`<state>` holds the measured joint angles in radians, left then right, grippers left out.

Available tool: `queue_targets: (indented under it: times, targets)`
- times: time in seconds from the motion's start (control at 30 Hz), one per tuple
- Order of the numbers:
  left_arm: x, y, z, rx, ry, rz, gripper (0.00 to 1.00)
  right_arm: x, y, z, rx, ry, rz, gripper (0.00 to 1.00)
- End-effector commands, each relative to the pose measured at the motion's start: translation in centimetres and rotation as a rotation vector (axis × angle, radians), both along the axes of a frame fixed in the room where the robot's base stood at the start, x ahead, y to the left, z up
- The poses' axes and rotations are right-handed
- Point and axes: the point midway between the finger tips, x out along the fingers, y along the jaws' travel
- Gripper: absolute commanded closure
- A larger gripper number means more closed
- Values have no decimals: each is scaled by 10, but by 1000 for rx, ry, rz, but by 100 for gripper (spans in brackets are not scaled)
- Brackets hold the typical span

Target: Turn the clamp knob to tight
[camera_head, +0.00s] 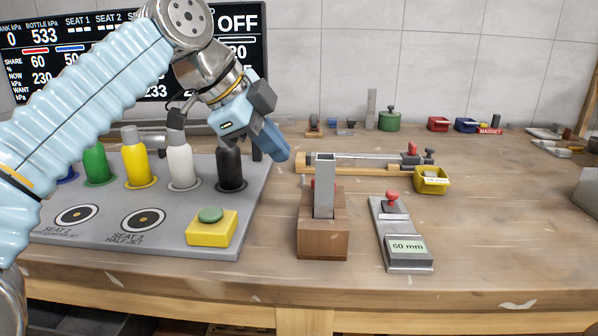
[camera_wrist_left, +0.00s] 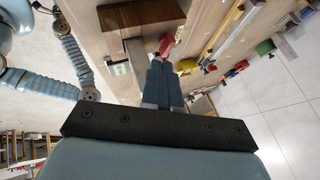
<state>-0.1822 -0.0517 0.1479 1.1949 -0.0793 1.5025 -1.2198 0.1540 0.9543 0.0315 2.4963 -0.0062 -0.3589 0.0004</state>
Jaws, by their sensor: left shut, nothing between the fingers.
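My left gripper (camera_head: 277,150) is shut and empty, held above the bench over the right end of the grey panel. In the left wrist view its blue fingers (camera_wrist_left: 161,85) are together. A long bar fixture lies on a wooden strip (camera_head: 345,168), with a red knob (camera_head: 411,149) and a dark knob (camera_head: 429,156) at its right end. A second red knob (camera_head: 392,195) stands on a metal plate with a "60 mm" label (camera_head: 408,248). Which one is the clamp knob I cannot tell. In the left wrist view a red part (camera_wrist_left: 166,43) shows just beyond the fingertips.
A wooden block with an upright metal post (camera_head: 324,190) stands in front of the bar. The grey panel (camera_head: 120,235) carries coloured bottles and a yellow box with a green button (camera_head: 211,222). A yellow bin (camera_head: 431,181) sits to the right. The bench's right front is clear.

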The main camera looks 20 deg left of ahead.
Motion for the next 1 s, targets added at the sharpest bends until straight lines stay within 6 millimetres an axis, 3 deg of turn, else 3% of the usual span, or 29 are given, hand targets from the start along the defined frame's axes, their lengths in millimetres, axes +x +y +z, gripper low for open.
queue_targets:
  times: [0.5, 1.0]
  targets:
    - [39, -30, -67, 1, 4, -1, 100, 0, 0, -13, -1, 0, -2, 34]
    - [46, -36, -77, -1, 1, 0, 100, 0, 0, -14, -1, 0, -2, 34]
